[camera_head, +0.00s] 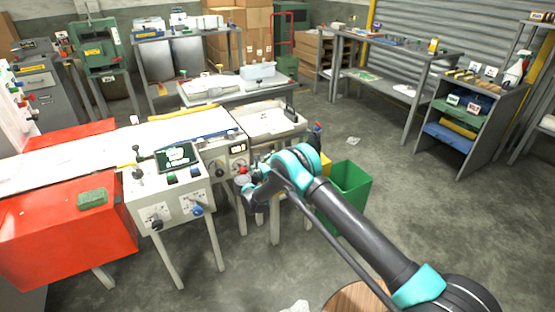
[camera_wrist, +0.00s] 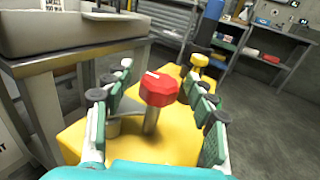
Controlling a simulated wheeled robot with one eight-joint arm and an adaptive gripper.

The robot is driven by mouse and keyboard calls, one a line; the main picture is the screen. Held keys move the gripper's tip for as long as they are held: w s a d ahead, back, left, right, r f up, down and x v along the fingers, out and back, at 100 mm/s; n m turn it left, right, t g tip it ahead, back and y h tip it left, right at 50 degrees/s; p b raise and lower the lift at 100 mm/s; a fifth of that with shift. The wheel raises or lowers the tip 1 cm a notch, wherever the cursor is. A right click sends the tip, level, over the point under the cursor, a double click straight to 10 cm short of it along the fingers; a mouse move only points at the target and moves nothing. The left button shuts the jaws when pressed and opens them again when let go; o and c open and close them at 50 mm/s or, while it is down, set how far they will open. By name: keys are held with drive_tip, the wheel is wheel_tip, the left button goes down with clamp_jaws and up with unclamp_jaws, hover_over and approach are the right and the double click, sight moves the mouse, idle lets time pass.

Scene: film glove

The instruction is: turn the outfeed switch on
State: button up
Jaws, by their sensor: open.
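In the wrist view a red faceted knob (camera_wrist: 158,89) with a white mark stands on a stem above a yellow housing (camera_wrist: 150,148). No label names it as the outfeed switch. My gripper (camera_wrist: 158,78) is open, with its green-padded fingers on either side of the red knob and visible gaps between. A smaller yellow knob (camera_wrist: 199,61) sits beyond, near the right finger. In the head view, a little of a yellow box (camera_head: 326,166) shows behind my arm; my fingertips cannot be made out there.
A grey tray table (camera_wrist: 60,78) stands close on the left in the wrist view. A blue cylinder (camera_wrist: 211,22) rises behind the yellow housing. In the head view a green bin (camera_head: 350,185) stands right of the machine, and a control box (camera_head: 170,195) stands left. Open floor lies right.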

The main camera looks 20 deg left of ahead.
drive_tip(key=v, duration=1.2)
